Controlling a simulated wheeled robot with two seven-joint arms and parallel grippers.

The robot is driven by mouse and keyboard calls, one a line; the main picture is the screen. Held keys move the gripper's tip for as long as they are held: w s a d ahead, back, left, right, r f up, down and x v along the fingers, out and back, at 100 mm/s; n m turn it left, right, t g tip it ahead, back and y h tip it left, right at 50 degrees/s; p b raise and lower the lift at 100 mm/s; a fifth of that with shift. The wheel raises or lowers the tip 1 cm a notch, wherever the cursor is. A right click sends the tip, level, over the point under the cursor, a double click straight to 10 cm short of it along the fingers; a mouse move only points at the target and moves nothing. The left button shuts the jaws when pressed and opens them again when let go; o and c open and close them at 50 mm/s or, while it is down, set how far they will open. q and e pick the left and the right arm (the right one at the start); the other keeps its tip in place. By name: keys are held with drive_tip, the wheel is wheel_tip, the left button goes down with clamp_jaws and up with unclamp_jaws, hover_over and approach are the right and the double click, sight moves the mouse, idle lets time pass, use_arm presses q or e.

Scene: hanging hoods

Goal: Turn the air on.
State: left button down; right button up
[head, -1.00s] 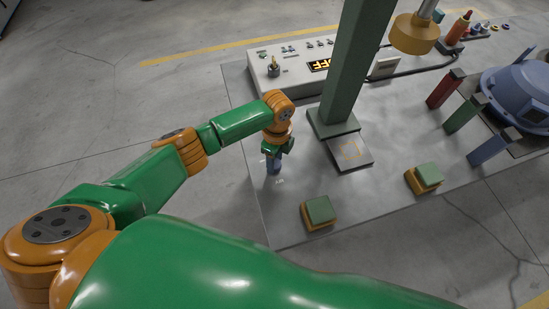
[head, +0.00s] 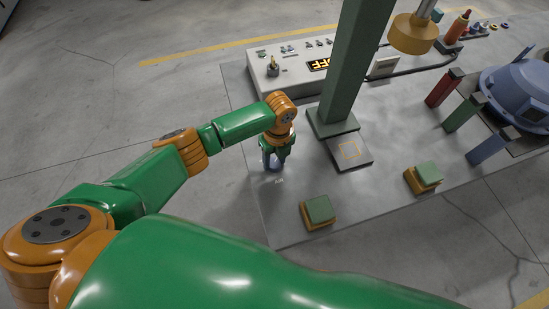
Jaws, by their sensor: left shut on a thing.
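My left gripper (head: 274,158) points down at the left part of the grey table. It is shut on a small blue-grey piece (head: 272,166), mostly hidden by the fingers; its exact shape cannot be told. A pale control box (head: 295,68) stands at the back of the table. Its lit orange display (head: 318,65) reads OFF. A small upright knob or switch (head: 272,66) stands on the box's left end, apart from my gripper. My right gripper is not in view.
A green post (head: 353,65) rises right of my gripper, with a flat grey plate (head: 349,152) before it. Two green-topped blocks (head: 319,209) (head: 427,174) sit near the table's front. A blue domed machine (head: 518,88) and coloured posts (head: 464,113) stand at the right.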

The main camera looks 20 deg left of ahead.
sight(276, 162)
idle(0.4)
use_arm(q)
drive_tip(key=shift+c, duration=1.8)
unclamp_jaws()
drive_tip(key=r, duration=0.7)
drive_tip(key=shift+w+d, duration=0.1)
drive_tip(key=shift+d, duration=0.1)
